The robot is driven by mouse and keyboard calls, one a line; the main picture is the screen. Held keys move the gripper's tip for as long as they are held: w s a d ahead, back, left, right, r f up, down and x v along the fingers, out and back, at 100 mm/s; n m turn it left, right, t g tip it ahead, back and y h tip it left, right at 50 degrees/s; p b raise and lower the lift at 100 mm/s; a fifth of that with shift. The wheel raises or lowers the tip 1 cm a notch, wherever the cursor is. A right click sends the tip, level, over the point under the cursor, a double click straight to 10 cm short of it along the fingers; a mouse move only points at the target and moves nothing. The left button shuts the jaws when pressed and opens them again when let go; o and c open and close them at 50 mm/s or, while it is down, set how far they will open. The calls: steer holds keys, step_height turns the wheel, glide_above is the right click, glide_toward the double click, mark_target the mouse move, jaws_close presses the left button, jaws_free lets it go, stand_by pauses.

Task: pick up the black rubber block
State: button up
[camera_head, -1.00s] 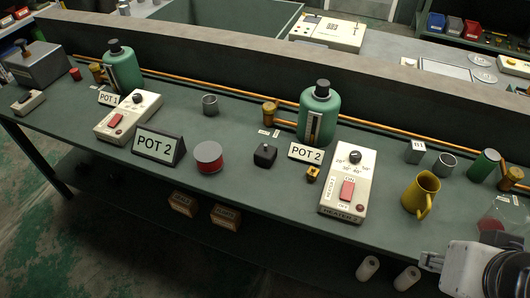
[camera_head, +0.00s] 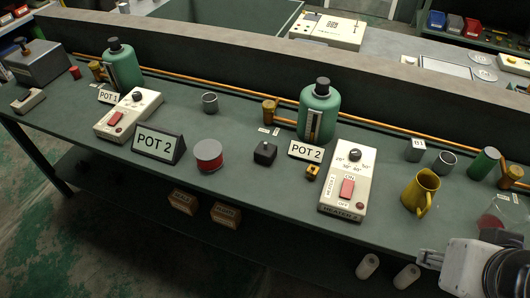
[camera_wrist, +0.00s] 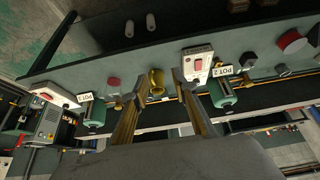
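The black rubber block (camera_head: 265,153) is a small dark cube with a little knob on top. It stands upright on the green bench, between the red-sided round tin and the right-hand POT 2 label. In the head view part of my arm is at the lower right corner, far from the block; the fingertips are not clear there.
The red-sided tin (camera_head: 208,156) is left of the block, and a small brass piece (camera_head: 312,173) and the white heater (camera_head: 348,183) are right. A green bottle (camera_head: 319,110) and copper pipe (camera_head: 230,89) run behind. The yellow mug (camera_head: 420,191) is nearer my arm.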

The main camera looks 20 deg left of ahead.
steer(key=shift+w, duration=0.1)
steer(key=w+a+f+n+t+y, duration=0.1)
steer(key=w+a+f+n+t, duration=0.15)
steer(key=w+a, duration=0.75)
steer(key=w+a+f+n+t+y, duration=0.1)
steer(key=w+a+f+n+y, duration=0.2)
steer(key=w, duration=1.2)
steer(key=n+t+y, duration=0.1)
steer(key=n+y, duration=0.2)
steer(key=y, duration=0.2)
glide_toward(266, 144)
steer(key=x, duration=0.2)
steer(key=shift+w+a+m, duration=0.15)
steer(key=shift+a+m, duration=0.1)
steer(key=shift+a, duration=0.05)
steer(key=shift+w+a, duration=0.1)
steer(key=shift+x, duration=1.15)
steer(key=shift+f, duration=0.15)
steer(key=shift+x, duration=2.6)
